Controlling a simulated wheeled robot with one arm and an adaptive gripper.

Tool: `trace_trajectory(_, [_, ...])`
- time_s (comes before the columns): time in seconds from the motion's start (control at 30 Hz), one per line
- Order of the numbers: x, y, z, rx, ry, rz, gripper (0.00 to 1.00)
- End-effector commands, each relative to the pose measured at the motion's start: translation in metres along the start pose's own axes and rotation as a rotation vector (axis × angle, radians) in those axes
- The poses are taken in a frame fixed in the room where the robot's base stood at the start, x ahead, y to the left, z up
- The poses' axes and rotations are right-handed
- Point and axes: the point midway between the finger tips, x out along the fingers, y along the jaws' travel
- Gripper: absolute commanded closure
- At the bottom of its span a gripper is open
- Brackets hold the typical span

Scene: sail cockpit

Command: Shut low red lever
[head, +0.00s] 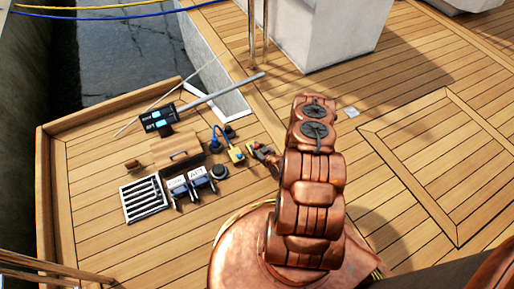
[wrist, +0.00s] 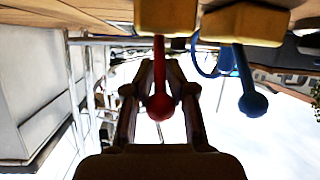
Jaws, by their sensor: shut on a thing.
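The red lever (wrist: 160,106) hangs down from a yellow block (wrist: 165,17) in the wrist view, which looks upside down. It has a thin rod and a round red knob. My gripper (wrist: 160,82) has one finger on each side of the lever and is shut on it. In the head view my gripper (head: 268,158) is small and dark, beside the yellow valve units at the right of the fittings. The red lever is too small there to tell its angle.
A blue lever (wrist: 252,102) on a second yellow block (wrist: 245,24) is close beside my gripper. In the head view, a yellow unit with a blue handle (head: 237,155), a black winch (head: 219,172), a grating (head: 143,199) and displays (head: 159,118) are nearby. Open deck (head: 430,150) lies right.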

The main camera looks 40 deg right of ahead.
Motion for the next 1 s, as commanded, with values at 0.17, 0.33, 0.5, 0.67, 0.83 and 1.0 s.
trace_trajectory(0.17, [-0.002,-0.005,0.000,0.004,-0.001,-0.013,0.77])
trace_trajectory(0.33, [-0.002,-0.003,0.001,0.003,-0.001,-0.009,0.62])
trace_trajectory(0.5, [-0.002,-0.002,0.001,0.004,-0.002,-0.005,0.62])
trace_trajectory(0.67, [-0.005,0.000,0.002,0.004,-0.003,-0.003,0.62])
trace_trajectory(0.83, [-0.023,0.001,0.002,0.005,-0.003,0.000,0.62])
trace_trajectory(1.0, [-0.050,0.000,0.002,0.008,-0.004,0.000,0.62])
